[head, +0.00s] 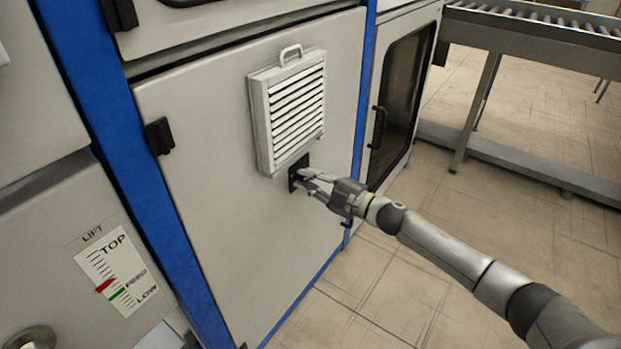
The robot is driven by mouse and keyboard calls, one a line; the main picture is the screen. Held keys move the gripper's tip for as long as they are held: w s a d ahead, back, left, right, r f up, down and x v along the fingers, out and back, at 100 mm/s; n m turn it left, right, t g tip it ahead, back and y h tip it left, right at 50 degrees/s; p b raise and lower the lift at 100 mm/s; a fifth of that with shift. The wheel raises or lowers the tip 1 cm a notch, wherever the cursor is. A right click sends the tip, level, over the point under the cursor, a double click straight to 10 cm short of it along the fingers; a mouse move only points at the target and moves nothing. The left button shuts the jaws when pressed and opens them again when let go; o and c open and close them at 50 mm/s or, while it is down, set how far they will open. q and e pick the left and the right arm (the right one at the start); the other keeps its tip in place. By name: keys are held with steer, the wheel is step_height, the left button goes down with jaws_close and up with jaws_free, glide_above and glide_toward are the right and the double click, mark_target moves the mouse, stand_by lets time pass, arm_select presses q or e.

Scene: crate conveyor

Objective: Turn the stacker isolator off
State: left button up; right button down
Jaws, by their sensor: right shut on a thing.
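The isolator (293,184) shows as a small black plate on the grey cabinet door, just below a white louvred vent. My right gripper (302,178) reaches it from the right, with its fingertips at the front of the plate. The fingers are shut on the isolator's handle, which they mostly hide. The handle's angle cannot be made out. My left gripper is not in view.
The louvred vent (290,110) with a top handle juts from the door (215,215) just above my right gripper. A blue frame post (135,170) and a LIFT scale (112,270) are at left. A roller conveyor (540,28) stands at upper right. Tiled floor is open at lower right.

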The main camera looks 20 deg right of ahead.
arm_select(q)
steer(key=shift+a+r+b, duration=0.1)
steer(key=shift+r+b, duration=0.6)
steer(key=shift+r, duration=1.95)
arm_select(e)
steer(key=shift+s+a+f+n, duration=0.1)
steer(key=shift+f+n, duration=0.15)
steer(key=shift+n, duration=1.2)
steer(key=shift+a+f+n, duration=0.1)
steer(key=shift+f+n, duration=0.15)
steer(key=shift+n, duration=1.2)
steer(key=c, duration=1.4)
jaws_free()
steer(key=shift+d, duration=0.15)
steer(key=v, duration=1.2)
steer(key=shift+f, duration=0.1)
